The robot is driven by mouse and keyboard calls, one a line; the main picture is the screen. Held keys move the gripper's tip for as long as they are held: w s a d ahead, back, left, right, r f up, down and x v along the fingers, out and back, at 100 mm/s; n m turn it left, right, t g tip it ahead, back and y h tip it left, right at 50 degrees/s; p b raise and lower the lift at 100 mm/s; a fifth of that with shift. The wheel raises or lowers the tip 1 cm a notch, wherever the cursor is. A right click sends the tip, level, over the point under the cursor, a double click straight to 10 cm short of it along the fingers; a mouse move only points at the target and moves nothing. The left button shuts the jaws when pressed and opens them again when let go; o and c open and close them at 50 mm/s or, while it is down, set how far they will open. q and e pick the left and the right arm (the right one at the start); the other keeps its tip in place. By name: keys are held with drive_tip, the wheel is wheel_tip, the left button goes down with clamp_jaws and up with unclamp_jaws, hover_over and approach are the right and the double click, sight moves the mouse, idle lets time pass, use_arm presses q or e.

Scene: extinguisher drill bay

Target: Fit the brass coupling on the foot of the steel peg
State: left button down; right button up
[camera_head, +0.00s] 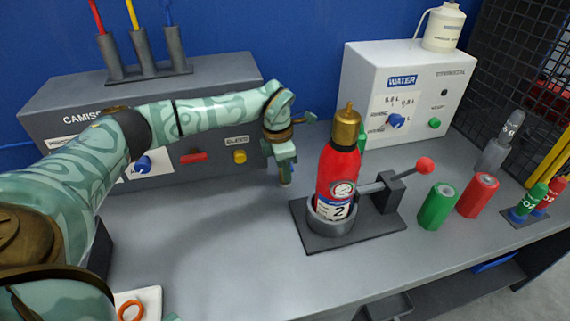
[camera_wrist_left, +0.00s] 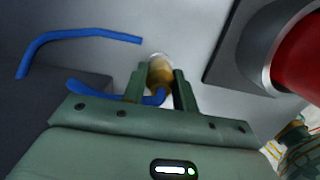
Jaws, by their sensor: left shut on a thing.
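My left gripper (camera_head: 285,172) hangs fingers down over the grey bench, left of the red extinguisher. In the left wrist view its two green fingers (camera_wrist_left: 160,92) are shut on the brass coupling (camera_wrist_left: 159,76), a small rounded brass-coloured piece. A pale, shiny end shows just beyond the brass, close to the bench surface. I cannot tell whether this is the steel peg or part of the coupling. In the head view the held piece is small, and its gap to the bench is unclear. I cannot make out a separate steel peg. My right gripper is not in view.
A red extinguisher (camera_head: 338,172) with a brass top stands in a grey clamp base (camera_head: 372,231) close right of my left gripper. Green (camera_head: 437,207) and red (camera_head: 477,196) cylinders stand further right. A grey control box (camera_head: 62,107) stands behind my left arm.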

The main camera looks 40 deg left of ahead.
use_arm(q)
drive_tip(key=c, duration=1)
unclamp_jaws()
drive_tip(key=r+p, duration=0.1)
drive_tip(key=r, duration=0.4)
drive_tip(key=s+r+p, duration=0.1)
drive_tip(key=r+p, duration=0.1)
drive_tip(key=r, duration=0.3)
drive_tip(key=a+r+p, duration=0.1)
drive_tip(key=r, duration=0.5)
drive_tip(key=shift+s+a, duration=0.1)
drive_tip(key=shift+s, duration=0.15)
drive_tip(key=shift+p, duration=0.3)
